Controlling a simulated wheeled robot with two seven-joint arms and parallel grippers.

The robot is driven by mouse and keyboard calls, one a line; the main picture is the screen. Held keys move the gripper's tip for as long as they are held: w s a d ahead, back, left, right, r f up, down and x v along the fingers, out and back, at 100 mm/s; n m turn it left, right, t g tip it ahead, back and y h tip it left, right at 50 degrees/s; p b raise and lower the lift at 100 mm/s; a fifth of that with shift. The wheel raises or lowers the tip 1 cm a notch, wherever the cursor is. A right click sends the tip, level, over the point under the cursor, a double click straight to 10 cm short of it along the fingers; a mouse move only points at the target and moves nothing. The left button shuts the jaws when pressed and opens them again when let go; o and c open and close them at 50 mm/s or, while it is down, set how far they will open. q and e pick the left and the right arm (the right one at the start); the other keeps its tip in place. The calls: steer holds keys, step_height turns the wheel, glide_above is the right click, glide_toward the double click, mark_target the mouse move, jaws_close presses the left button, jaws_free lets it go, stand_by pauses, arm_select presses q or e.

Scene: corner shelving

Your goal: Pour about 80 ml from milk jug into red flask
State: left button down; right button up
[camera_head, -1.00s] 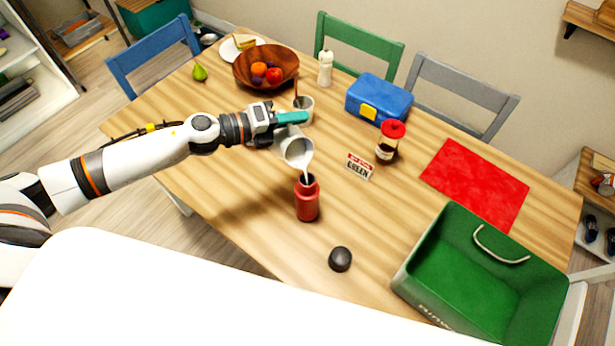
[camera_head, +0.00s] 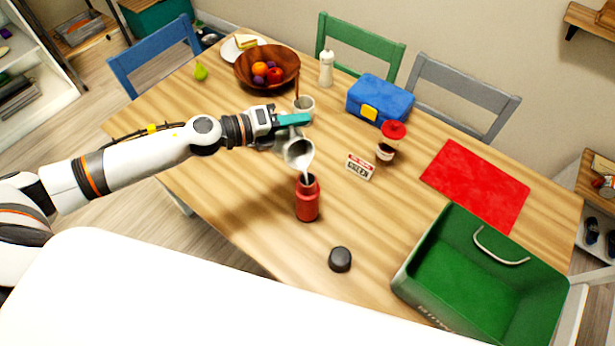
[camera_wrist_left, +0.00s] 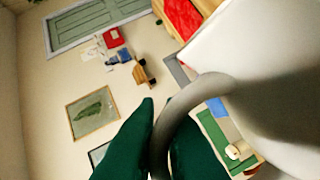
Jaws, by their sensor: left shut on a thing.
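My left gripper (camera_head: 290,119) is shut on the handle of the milk jug (camera_head: 293,149). The jug is tilted above the red flask (camera_head: 307,203), its mouth toward the flask. A white stream (camera_head: 308,171) runs from the jug's lip to the flask's open mouth. The flask stands upright on the table; how full it is cannot be seen. In the left wrist view the jug (camera_wrist_left: 262,85) is large at the right, its curved handle (camera_wrist_left: 180,115) between the dark green fingers. The right gripper is not in view.
A dark round cap (camera_head: 340,259) lies in front of the flask. A small sign (camera_head: 359,167), a red-lidded jar (camera_head: 386,150) and a cup (camera_head: 304,106) stand nearby. A green crate (camera_head: 440,275) and red mat (camera_head: 474,183) are at the right. A fruit bowl (camera_head: 244,75) is behind.

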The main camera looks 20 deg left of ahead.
arm_select(q)
steer(key=shift+s+d+m, duration=0.15)
steer(key=shift+m, duration=0.15)
stand_by(1.1)
